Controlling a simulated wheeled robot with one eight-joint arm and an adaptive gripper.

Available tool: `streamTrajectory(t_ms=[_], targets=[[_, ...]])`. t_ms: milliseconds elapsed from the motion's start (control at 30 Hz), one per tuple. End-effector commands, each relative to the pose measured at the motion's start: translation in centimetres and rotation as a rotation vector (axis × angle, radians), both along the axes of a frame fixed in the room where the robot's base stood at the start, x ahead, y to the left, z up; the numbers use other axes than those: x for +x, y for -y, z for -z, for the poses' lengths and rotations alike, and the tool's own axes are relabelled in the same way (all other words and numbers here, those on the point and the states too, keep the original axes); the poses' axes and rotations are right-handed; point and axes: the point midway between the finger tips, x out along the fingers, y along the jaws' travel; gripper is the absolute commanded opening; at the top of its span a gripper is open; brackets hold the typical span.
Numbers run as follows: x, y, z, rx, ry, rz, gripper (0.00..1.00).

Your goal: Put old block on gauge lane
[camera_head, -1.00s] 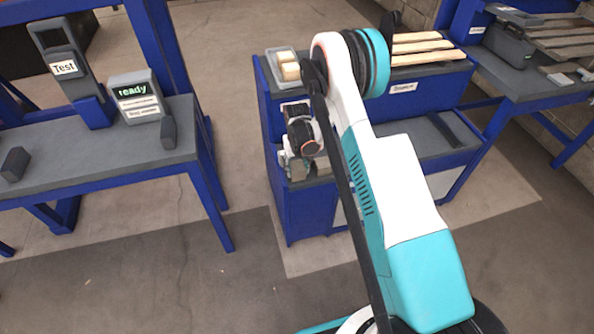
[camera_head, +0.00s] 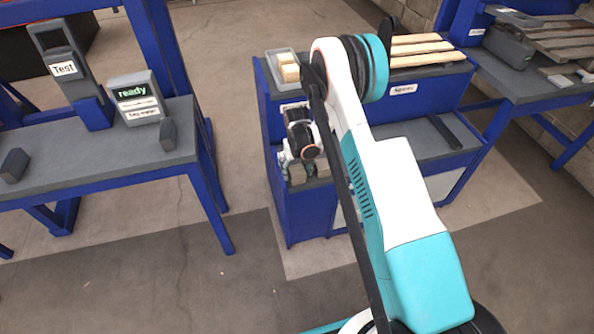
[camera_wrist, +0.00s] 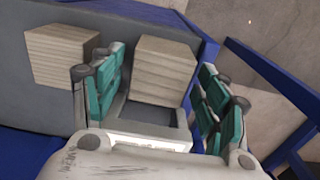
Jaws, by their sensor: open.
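Two greyish, wood-grained blocks sit on the lower grey shelf of the blue cart. In the wrist view, one block (camera_wrist: 163,68) is between the two teal-padded fingers of my gripper (camera_wrist: 157,100), which is open. The other block (camera_wrist: 62,55) is outside the left finger. In the head view, my gripper (camera_head: 297,164) points down at the cart's left end. The near-end block (camera_head: 297,174) shows partly between the fingers, with the other block (camera_head: 322,169) to its right. Which one is the old block I cannot tell. No gauge lane is clearly identifiable.
The cart's upper shelf holds a tray (camera_head: 275,58) of pale blocks and several light slats (camera_head: 420,50). A grey-topped bench (camera_head: 80,160) at left carries a "Test" device (camera_head: 65,70), a "ready" display (camera_head: 136,95) and small dark blocks. Open floor separates bench and cart.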

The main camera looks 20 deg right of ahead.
Motion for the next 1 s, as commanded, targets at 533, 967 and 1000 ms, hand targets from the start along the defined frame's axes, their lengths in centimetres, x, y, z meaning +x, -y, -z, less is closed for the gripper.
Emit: streamTrajectory(t_ms=[533,967,1000], targets=[[0.0,0.0,-10.1,0.0,0.0,0.0,0.68],[-0.5,0.0,-16.7,0.0,0.037,0.0,0.68],[-0.7,0.0,-18.3,0.0,0.05,0.0,0.68]])
